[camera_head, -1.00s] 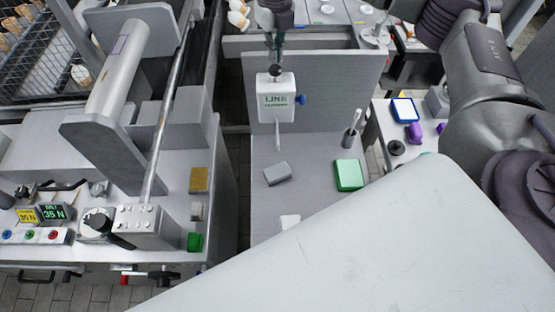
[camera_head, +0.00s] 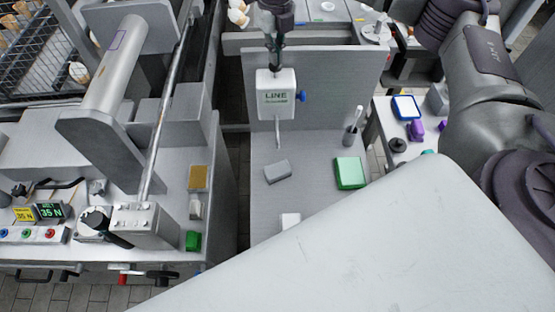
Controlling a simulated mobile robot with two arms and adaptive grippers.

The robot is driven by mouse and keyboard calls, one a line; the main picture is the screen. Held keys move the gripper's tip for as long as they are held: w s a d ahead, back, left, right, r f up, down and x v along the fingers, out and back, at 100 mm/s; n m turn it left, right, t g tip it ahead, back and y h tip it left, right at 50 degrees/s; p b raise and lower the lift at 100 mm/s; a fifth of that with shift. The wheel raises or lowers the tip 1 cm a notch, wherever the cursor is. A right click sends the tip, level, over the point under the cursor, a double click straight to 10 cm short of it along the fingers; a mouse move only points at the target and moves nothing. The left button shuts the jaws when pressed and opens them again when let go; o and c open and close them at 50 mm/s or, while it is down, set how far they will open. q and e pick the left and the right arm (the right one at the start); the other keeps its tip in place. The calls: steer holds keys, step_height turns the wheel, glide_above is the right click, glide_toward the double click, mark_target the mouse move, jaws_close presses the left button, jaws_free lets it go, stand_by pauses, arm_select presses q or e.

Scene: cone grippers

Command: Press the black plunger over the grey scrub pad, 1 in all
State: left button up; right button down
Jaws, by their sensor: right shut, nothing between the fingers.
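The white dispenser (camera_head: 276,100) hangs on the grey upright panel, with a thin spout (camera_head: 278,132) pointing down and a blue knob on its right side. The grey scrub pad (camera_head: 277,171) lies on the grey bench below the spout tip, turned a little. My right gripper (camera_head: 275,63) is shut and empty, pointing down at the dispenser's top. Its fingertips are at the black plunger, which they now largely hide. I cannot tell whether the plunger is pushed down. No liquid shows on the pad. My left gripper is not in view.
A green sponge (camera_head: 350,172), a holder with a white-handled tool (camera_head: 352,131) and a white block (camera_head: 290,220) stand on the bench. A large pale surface (camera_head: 350,250) covers the lower right. At left is a machine bench with a green block (camera_head: 193,240).

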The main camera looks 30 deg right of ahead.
steer(key=shift+s+f+b, duration=0.1)
steer(key=shift+f+b, duration=0.55)
steer(key=shift+f, duration=0.35)
steer(key=shift+r, duration=0.15)
steer(key=shift+r+p, duration=1)
steer(key=shift+r, duration=0.65)
steer(key=shift+r, duration=0.1)
step_height(320, 180, up, 6)
steer(key=p, duration=0.3)
